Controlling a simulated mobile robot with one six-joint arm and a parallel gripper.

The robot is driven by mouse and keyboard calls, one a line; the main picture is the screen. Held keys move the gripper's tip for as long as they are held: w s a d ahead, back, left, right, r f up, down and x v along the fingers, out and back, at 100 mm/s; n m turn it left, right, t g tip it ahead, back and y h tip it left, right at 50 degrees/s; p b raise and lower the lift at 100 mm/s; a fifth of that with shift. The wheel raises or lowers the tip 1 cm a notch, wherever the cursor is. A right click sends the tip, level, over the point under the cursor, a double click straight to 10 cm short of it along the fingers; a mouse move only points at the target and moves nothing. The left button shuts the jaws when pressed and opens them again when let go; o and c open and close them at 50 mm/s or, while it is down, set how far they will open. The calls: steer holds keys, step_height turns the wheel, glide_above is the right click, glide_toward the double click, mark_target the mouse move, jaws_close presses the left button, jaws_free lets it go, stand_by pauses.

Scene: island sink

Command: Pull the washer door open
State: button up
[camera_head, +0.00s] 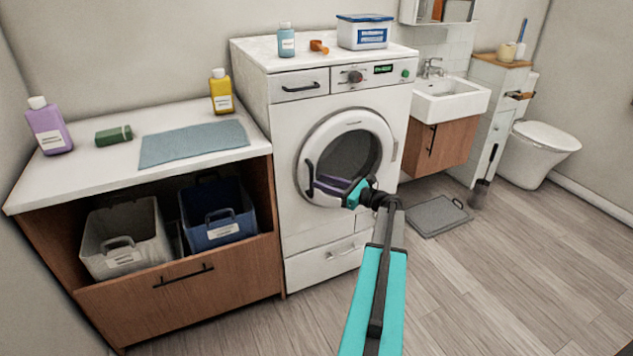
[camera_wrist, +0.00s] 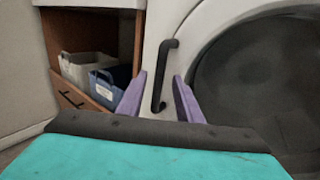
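The white washer (camera_head: 290,130) stands in the middle of the head view. Its round door (camera_head: 378,128) has a white ring, dark glass and a black vertical handle (camera_head: 310,178) on its left side; the door looks closed. In the wrist view the handle (camera_wrist: 163,75) shows upright, with the door ring (camera_wrist: 205,50) to its right. My gripper (camera_head: 318,187) is in front of the door's lower left. In the wrist view its purple fingers (camera_wrist: 158,82) are apart, with the handle's lower part between them in the picture. I cannot tell whether they touch it.
Left of the washer is a wooden cabinet (camera_head: 190,290) with a grey basket (camera_head: 118,240) and a blue basket (camera_head: 240,225). A grey mat (camera_head: 438,216) lies on the floor to the right. The floor (camera_head: 500,290) in front is clear.

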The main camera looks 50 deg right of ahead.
mark_target(318, 180)
steer(key=shift+x, duration=1.55)
steer(key=shift+c, duration=0.2)
jaws_close()
